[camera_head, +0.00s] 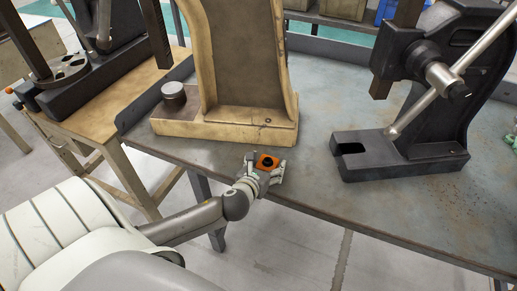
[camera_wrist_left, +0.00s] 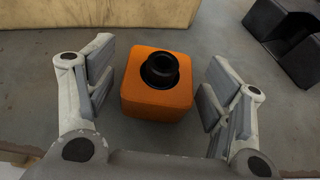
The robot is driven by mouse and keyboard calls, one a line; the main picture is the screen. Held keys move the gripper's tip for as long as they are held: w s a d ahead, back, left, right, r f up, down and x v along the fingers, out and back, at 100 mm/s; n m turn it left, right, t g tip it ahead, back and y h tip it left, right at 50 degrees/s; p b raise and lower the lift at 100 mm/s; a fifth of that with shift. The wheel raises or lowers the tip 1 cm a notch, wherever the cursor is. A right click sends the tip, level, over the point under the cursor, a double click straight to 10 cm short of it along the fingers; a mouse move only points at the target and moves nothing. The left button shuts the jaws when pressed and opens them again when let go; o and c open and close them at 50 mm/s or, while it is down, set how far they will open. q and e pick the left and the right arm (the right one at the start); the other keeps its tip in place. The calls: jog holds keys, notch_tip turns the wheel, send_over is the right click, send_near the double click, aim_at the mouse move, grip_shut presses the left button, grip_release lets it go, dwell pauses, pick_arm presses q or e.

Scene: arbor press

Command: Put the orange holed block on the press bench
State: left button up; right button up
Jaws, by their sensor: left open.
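The orange holed block (camera_head: 266,162) sits on the press bench (camera_head: 315,190) near its front edge, in front of the tan press base. In the left wrist view the orange block (camera_wrist_left: 157,100) stands upright with a black ring-shaped piece (camera_wrist_left: 160,70) in its top. My left gripper (camera_head: 265,170) is around the block, one finger on each side. In the wrist view the left gripper (camera_wrist_left: 158,100) is open, with a gap between each finger pad and the block. My right gripper is not in view.
A tan press (camera_head: 230,125) stands behind the block, with a metal cylinder (camera_head: 174,95) on its base. A black arbor press (camera_head: 400,155) stands to the right. The bench between them is clear. A wooden table (camera_head: 110,105) with another press is at the left.

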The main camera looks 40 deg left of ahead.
pick_arm(q)
jog(key=v, duration=1.1)
jog(key=shift+b, duration=0.4)
